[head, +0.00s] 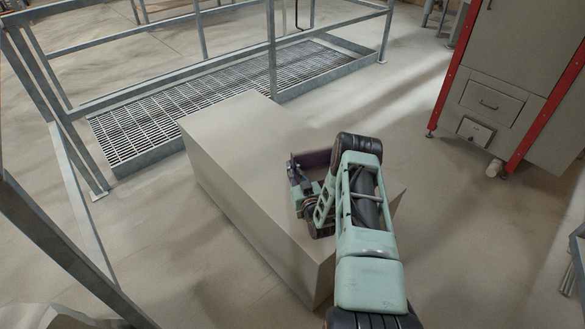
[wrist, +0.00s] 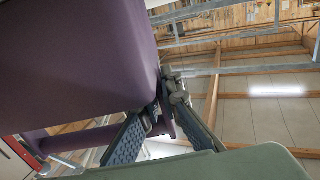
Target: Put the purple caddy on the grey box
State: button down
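The grey box (head: 235,125) is a large plain block with a flat top, standing on the floor in the middle of the head view. The purple caddy (head: 316,158) shows there only as a small strip over the box top, mostly hidden behind my arm. In the wrist view the caddy (wrist: 75,55) fills the upper left, close to the camera. My gripper (wrist: 163,108) has its two dark fingers on either side of a thin purple part of it. In the head view my gripper (head: 297,178) is over the box. Whether the caddy touches the box top is hidden.
A metal railing (head: 165,88) and a floor grating (head: 165,115) lie behind and left of the box. A grey cabinet with red edges (head: 500,95) stands at the right. The left part of the box top is bare.

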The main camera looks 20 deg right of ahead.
jog(key=c, duration=2.2)
grip_release()
jog(key=shift+o, duration=0.2)
jog(key=shift+r, duration=0.1)
jog(key=shift+s+p, duration=0.25)
jog(key=shift+p, duration=0.15)
jog(key=s+p, duration=0.1)
jog(key=s, duration=1)
jog(key=shift+s+a+p, duration=0.25)
jog(key=shift+s+p, duration=0.05)
jog(key=shift+p, duration=0.05)
